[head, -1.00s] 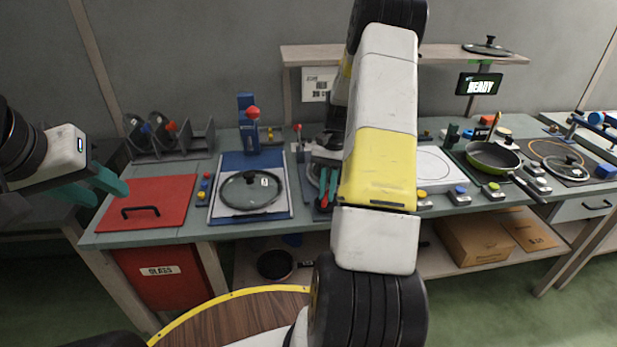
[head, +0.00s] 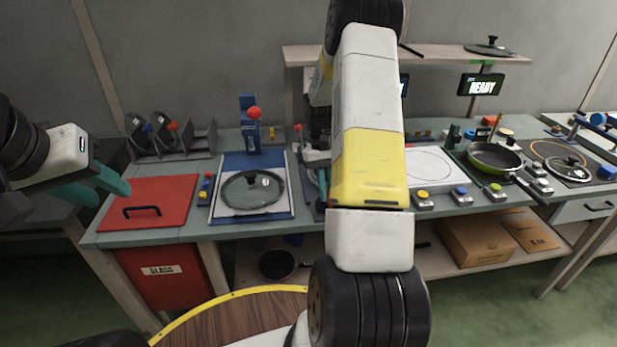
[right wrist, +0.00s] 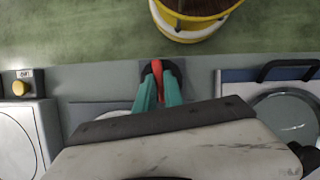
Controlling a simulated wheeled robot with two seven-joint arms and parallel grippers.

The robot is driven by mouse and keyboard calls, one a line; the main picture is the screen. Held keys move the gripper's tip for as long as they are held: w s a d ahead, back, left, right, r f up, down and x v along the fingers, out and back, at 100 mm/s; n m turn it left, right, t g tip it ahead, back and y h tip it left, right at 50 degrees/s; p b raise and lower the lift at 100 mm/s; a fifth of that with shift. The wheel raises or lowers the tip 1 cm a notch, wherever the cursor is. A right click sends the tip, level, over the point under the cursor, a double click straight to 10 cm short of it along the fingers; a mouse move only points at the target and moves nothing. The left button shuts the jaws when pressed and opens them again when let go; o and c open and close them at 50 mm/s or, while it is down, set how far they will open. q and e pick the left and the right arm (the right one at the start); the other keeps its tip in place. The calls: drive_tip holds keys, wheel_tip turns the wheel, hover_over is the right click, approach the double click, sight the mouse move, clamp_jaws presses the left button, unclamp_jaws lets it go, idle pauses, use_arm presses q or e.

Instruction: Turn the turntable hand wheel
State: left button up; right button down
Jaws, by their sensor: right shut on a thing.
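In the right wrist view, my right gripper (right wrist: 158,92) is shut on an upright red handle (right wrist: 157,68). The handle stands over a dark round base (right wrist: 145,69), which appears to be the hand wheel, near the counter's front edge. The fingers hide most of the wheel. In the head view, my right arm covers the handle, and only a little of the teal right gripper (head: 322,182) shows beside the arm. The turntable's plate cannot be made out behind the arm. My left gripper (head: 98,188) is open and empty, above the left end of the counter.
A glass lid (head: 252,190) lies on a blue-framed station left of my right arm. A red panel (head: 165,205) lies further left. A red-knobbed lever (head: 254,113) stands behind the lid. A green pan (head: 494,157) and several button boxes are at the right.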

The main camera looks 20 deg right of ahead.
drive_tip(key=shift+w, duration=0.1)
idle(0.3)
drive_tip(key=c, duration=1.4)
unclamp_jaws()
drive_tip(key=shift+c, duration=0.2)
drive_tip(key=v, duration=0.7)
drive_tip(key=shift+r, duration=0.4)
drive_tip(key=shift+w, duration=0.1)
